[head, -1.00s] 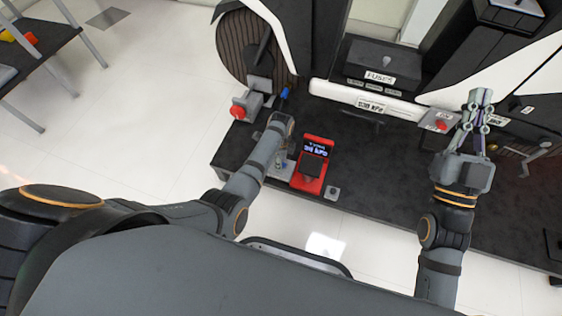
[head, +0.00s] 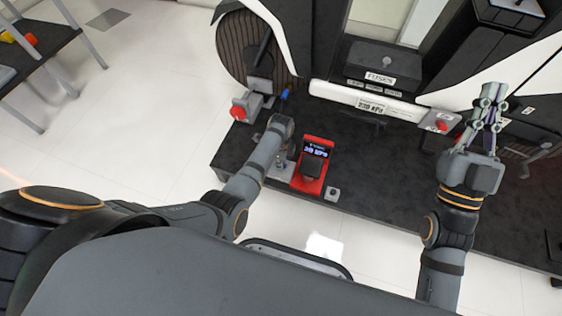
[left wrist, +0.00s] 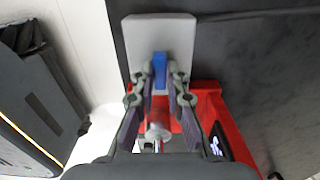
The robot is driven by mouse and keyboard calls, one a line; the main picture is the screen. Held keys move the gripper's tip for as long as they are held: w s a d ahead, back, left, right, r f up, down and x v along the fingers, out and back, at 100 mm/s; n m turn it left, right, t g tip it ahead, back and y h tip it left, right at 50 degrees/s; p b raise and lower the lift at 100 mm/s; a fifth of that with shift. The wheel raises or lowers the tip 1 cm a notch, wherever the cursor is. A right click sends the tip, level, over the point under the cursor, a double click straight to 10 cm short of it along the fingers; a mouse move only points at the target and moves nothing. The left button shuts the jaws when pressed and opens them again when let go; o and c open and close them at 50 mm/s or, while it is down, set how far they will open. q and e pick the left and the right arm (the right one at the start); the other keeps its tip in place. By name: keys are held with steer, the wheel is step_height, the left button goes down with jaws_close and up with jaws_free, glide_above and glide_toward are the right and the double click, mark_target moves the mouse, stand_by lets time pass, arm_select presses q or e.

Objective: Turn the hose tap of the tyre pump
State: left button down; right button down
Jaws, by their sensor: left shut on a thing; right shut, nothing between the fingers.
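The red tyre pump (head: 312,165) stands on the dark platform, its lit display facing up. Its red body also shows in the left wrist view (left wrist: 212,98). Beside it is a light grey plate (left wrist: 158,32). A blue tap lever (left wrist: 158,72) shows above this plate, between the fingers of my left gripper (left wrist: 160,80). My left gripper is shut on the lever. My right gripper (head: 491,97) is shut and empty, raised at the right, away from the pump.
A red knob (head: 238,112) on a grey block and a blue piece (head: 285,94) sit by the wheel (head: 240,52). A red button (head: 441,126) is left of my right gripper. A fuse box (head: 382,65) is behind.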

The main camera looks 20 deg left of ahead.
arm_select(q)
steer(key=shift+r+n+p, duration=0.15)
steer(key=shift+n+p, duration=0.45)
steer(key=shift+p, duration=0.2)
steer(key=shift+n+p, duration=0.6)
steer(key=shift+n, duration=0.1)
arm_select(e)
step_height(320, 180, down, 21)
steer(key=w+m+g+h, duration=0.1)
steer(key=w+g, duration=0.2)
steer(key=g, duration=0.7)
arm_select(q)
steer(key=shift+n+p, duration=0.6)
steer(key=shift+n, duration=0.3)
steer(key=n+p, duration=0.1)
steer(key=n, duration=0.1)
steer(key=shift+n, duration=0.6)
steer(key=shift+n+p, duration=0.5)
steer(key=shift+n, duration=0.5)
arm_select(e)
steer(key=s+a+f+g, duration=0.1)
steer(key=s+f+g, duration=1)
steer(key=s+f, duration=0.5)
steer(key=shift+f+g, duration=0.3)
steer(key=shift+f, duration=0.75)
